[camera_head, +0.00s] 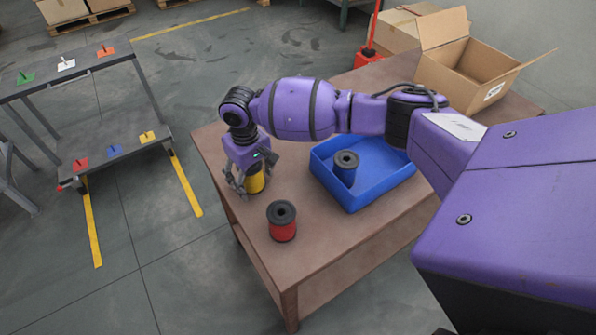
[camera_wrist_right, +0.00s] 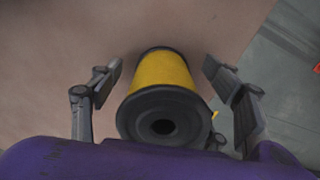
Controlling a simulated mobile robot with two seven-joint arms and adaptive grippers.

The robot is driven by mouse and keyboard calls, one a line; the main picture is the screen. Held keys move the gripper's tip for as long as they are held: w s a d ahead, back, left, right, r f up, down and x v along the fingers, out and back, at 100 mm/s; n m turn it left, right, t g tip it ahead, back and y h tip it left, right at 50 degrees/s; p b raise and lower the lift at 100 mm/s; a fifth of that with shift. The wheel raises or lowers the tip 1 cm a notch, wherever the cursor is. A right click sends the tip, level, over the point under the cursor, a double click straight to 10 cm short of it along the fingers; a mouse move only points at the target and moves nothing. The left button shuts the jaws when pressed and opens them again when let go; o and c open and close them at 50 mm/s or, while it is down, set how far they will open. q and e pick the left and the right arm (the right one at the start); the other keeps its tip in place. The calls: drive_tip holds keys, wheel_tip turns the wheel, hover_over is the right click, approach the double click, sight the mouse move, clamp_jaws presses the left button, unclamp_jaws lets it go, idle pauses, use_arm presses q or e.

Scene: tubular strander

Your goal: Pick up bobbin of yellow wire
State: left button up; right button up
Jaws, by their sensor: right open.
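The bobbin of yellow wire (camera_head: 255,180) stands on the brown table near its left edge. My right gripper (camera_head: 249,187) is over it from above, with its fingers around the bobbin. In the right wrist view the yellow bobbin (camera_wrist_right: 163,85) stands between the two open fingers (camera_wrist_right: 165,72), with a visible gap on each side. Its dark top flange with a centre hole faces the camera. In the head view the gripper hides the bobbin's top. My left gripper is not in view.
A red bobbin (camera_head: 282,222) stands close in front on the table (camera_head: 330,245). A blue tray (camera_head: 352,203) to the right holds a bobbin of blue wire (camera_head: 346,168). An open cardboard box (camera_head: 455,88) is at the back right. A rack (camera_head: 110,153) with coloured plates stands left.

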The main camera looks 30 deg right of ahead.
drive_tip(key=shift+r, duration=0.1)
drive_tip(key=shift+c, duration=0.3)
drive_tip(key=shift+w, duration=0.1)
drive_tip(key=c, duration=1.5)
drive_tip(key=shift+o, duration=0.2)
drive_tip(key=shift+r, duration=0.1)
